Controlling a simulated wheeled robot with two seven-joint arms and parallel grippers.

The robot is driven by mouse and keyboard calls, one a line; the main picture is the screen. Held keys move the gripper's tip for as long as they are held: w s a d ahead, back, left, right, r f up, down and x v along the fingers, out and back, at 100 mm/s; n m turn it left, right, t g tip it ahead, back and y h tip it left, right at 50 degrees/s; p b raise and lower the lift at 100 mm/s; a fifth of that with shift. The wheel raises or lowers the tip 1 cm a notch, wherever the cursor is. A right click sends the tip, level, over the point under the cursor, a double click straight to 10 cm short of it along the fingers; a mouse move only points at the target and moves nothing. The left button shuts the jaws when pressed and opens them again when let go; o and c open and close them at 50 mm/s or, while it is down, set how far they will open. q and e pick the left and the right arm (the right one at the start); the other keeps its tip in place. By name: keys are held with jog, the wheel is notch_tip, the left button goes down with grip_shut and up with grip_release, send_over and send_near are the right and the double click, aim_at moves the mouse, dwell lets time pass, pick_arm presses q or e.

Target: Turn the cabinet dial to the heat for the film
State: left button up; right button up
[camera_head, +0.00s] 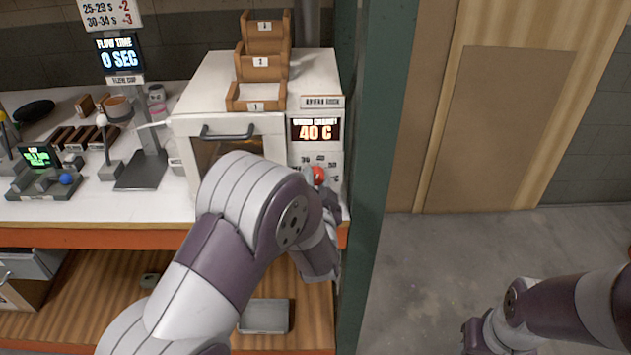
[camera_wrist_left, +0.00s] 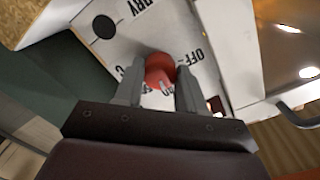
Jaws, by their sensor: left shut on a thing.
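The white cabinet (camera_head: 265,130) stands at the right end of the bench, with a dark handle on its door. Its display (camera_head: 315,131) reads "40 C". Below the display is the red dial (camera_head: 318,175), with number marks around it. My left gripper (camera_wrist_left: 160,82) is shut on the red dial (camera_wrist_left: 160,70), one finger on each side, as the left wrist view shows. In the head view my left arm covers part of the door and the panel's lower part. My right arm shows at the lower right; its fingertips cannot be made out.
A three-step wooden holder (camera_head: 262,67) with numbered bins stands on the cabinet. A green post (camera_head: 375,150) rises close to the right of the panel. A flow-time display (camera_head: 119,55) and small devices stand on the bench to the left. The floor at right is clear.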

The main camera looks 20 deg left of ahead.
dwell(0.3)
pick_arm(q)
jog(key=o, duration=1.1)
jog(key=shift+c, duration=0.2)
jog(key=v, duration=1.2)
jog(key=shift+s, duration=0.4)
jog(key=shift+d, duration=0.1)
